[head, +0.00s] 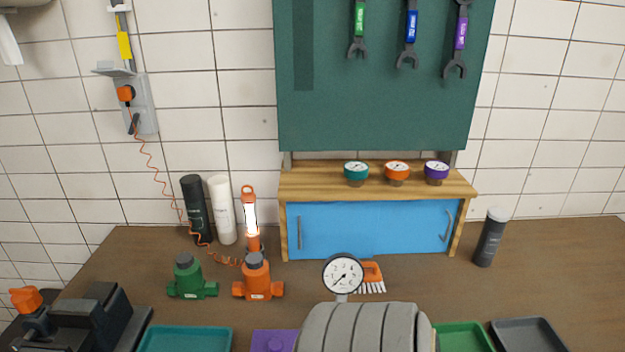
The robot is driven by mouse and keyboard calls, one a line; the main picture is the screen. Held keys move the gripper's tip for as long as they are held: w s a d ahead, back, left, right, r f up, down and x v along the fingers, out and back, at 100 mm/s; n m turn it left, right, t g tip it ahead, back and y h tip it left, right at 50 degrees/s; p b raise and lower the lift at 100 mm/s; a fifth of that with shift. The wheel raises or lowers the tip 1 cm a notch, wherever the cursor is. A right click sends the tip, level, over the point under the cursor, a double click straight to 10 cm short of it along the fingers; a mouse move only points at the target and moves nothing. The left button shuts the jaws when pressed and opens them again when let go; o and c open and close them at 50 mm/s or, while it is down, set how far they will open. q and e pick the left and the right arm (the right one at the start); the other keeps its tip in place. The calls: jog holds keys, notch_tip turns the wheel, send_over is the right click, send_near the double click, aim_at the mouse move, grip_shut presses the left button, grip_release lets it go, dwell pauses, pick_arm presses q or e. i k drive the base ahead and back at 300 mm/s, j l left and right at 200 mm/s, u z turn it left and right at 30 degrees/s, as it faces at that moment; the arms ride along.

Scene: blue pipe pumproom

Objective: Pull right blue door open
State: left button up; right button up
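A low wooden cabinet (283,225) stands at the back of the brown worktop, against the tiled wall. Its front is blue. The right blue door (415,232) carries a curved grey handle (447,225) near its right edge. The left blue door (335,232) has a straight grey handle (299,232) near its left edge. The blue front looks closed, and I cannot make out a clear seam between the doors. Neither of my grippers shows in the head view.
A pressure gauge (343,273) and grey ribbed body (360,328) stand in front of the cabinet. An orange brush (372,272) lies nearby. A dark canister (489,238) stands right of the cabinet; a lit orange lamp (251,220) stands left. Worktop before the right door is clear.

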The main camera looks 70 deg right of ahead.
aim_at(426, 225)
jog(key=z, duration=3)
jog(key=l+u, duration=0.2)
jog(key=l, duration=0.3)
jog(key=i, duration=0.05)
